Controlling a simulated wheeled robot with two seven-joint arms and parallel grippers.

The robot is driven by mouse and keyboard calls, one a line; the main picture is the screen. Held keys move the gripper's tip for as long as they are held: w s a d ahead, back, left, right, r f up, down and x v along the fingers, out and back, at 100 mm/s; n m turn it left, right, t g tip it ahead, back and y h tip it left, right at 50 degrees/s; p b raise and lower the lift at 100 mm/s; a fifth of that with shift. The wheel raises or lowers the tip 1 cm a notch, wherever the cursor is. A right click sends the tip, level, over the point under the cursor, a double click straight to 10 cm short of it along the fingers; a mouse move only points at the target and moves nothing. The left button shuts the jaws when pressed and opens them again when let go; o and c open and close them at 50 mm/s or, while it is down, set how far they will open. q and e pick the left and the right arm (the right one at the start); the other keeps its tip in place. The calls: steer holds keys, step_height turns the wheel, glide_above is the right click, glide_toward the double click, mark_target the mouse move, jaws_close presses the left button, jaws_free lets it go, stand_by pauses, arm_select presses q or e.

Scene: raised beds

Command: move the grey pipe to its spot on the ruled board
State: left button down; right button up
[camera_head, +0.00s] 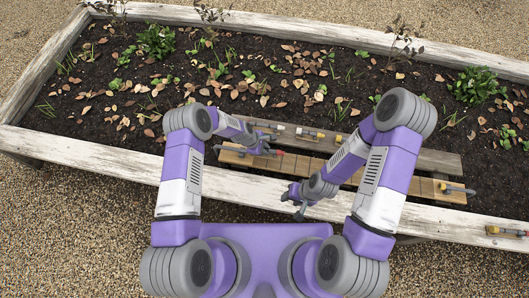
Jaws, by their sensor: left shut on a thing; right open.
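The ruled board (424,187) is a light wooden plank with dark cross lines, lying along the near side of the raised bed. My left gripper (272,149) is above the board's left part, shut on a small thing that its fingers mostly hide. A bit of red shows beside the fingertips. I cannot tell for sure whether the held thing is the grey pipe. My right gripper (297,206) is open and empty, lower, over the near timber edge. Small grey and yellow fittings lie at the board's left end (228,149) and right end (457,188).
A darker plank (437,161) lies behind the board, with several small fittings (310,133) on it. Soil with dry leaves and green plants (476,85) fills the bed.

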arm_select(q)
step_height(320, 180, down, 3)
steer(key=shift+r+b, duration=0.2)
steer(key=shift+b, duration=0.1)
steer(key=shift+r, duration=0.1)
steer(key=shift+f+b, duration=0.3)
steer(key=c, duration=1.1)
jaws_free()
steer(key=shift+r, duration=0.15)
